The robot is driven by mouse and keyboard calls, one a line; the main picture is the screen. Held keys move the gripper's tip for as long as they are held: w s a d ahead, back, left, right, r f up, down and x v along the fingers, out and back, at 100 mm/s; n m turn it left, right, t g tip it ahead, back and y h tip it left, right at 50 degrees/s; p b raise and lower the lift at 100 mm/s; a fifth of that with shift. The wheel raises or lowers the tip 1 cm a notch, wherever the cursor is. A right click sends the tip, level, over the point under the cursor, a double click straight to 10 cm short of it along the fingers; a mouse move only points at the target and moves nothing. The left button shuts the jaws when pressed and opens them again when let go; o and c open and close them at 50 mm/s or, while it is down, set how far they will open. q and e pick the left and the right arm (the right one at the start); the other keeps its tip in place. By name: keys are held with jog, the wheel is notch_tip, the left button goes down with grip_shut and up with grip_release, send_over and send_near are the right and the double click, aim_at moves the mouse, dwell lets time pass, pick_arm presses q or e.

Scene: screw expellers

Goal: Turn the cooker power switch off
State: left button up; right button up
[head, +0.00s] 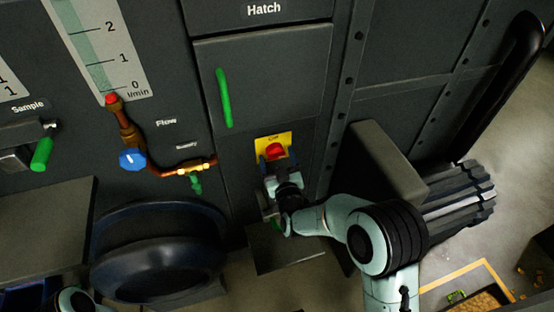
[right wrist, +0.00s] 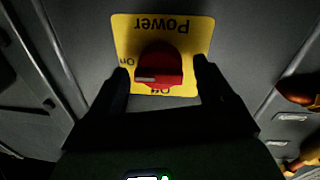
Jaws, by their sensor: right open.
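The cooker power switch is a red rotary knob (head: 275,151) on a yellow plate (head: 287,137) on the dark panel below the hatch. In the right wrist view the knob (right wrist: 158,64) shows upside down with the inverted word "Power". Its white mark points left, close to the "On" label; the "Off" label at the plate's bottom edge is partly covered. My right gripper (right wrist: 162,72) is open, one finger on each side of the knob, near the plate. I cannot tell whether the fingers touch it. In the head view the right gripper (head: 276,166) is just below the knob. My left gripper is not in view.
A hatch door with a green handle (head: 224,98) is above left of the switch. Left are a blue valve knob (head: 132,159), copper pipework and a large dark round vessel (head: 158,250). A grey box (head: 388,163) juts out to the right, close to my right arm.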

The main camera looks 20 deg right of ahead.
jog(key=shift+w, duration=0.15)
jog(key=c, duration=1)
